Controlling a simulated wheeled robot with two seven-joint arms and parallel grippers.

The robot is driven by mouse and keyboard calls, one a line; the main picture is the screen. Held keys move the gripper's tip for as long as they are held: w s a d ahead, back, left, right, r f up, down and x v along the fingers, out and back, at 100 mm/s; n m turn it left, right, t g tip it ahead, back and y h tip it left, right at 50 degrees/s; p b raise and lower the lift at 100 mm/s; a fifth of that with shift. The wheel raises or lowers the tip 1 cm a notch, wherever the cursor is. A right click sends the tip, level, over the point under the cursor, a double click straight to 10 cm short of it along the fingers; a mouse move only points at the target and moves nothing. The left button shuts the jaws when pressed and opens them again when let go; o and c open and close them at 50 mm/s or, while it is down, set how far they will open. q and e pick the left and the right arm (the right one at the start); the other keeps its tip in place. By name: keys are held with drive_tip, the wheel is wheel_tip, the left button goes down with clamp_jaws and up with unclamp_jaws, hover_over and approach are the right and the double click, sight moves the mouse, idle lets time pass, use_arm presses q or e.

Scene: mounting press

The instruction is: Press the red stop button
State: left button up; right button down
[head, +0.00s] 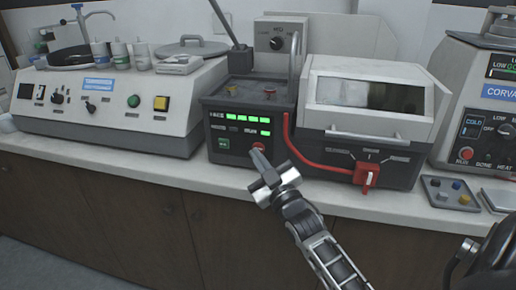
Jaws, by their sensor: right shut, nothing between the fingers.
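The red stop button (258,147) is on the lower right of the dark front panel of the mounting press (228,114). Only part of it shows, because my right gripper's fingertips are in front of it. My right gripper (260,157) is shut and empty. Its fingertips point up and away from me and overlap the button's lower part. I cannot tell if they touch it. A green button (223,143) sits left of the red one, under rows of lit green bars. My left gripper does not show.
A red handle (367,172) and red hose sit right of the panel, under a lidded box (362,93). A grey machine (110,105) stands left and another (480,105) far right. A small tray (450,183) lies on the counter (350,207).

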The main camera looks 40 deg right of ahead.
drive_tip(key=shift+d+r, duration=0.3)
drive_tip(key=shift+r, duration=0.15)
drive_tip(key=shift+a+p, duration=0.1)
drive_tip(key=shift+p, duration=0.25)
drive_tip(key=shift+f, duration=0.15)
drive_tip(key=shift+s+a, duration=0.1)
drive_tip(key=shift+a, duration=0.05)
drive_tip(key=shift+s+a+p, duration=0.25)
drive_tip(key=shift+p, duration=0.1)
drive_tip(key=s+a, duration=0.1)
drive_tip(key=s+a+p, duration=0.1)
drive_tip(key=a, duration=0.1)
drive_tip(key=shift+s+a+f, duration=0.2)
drive_tip(key=shift+s+f, duration=0.05)
drive_tip(key=shift+s, duration=0.15)
drive_tip(key=shift+f, duration=0.1)
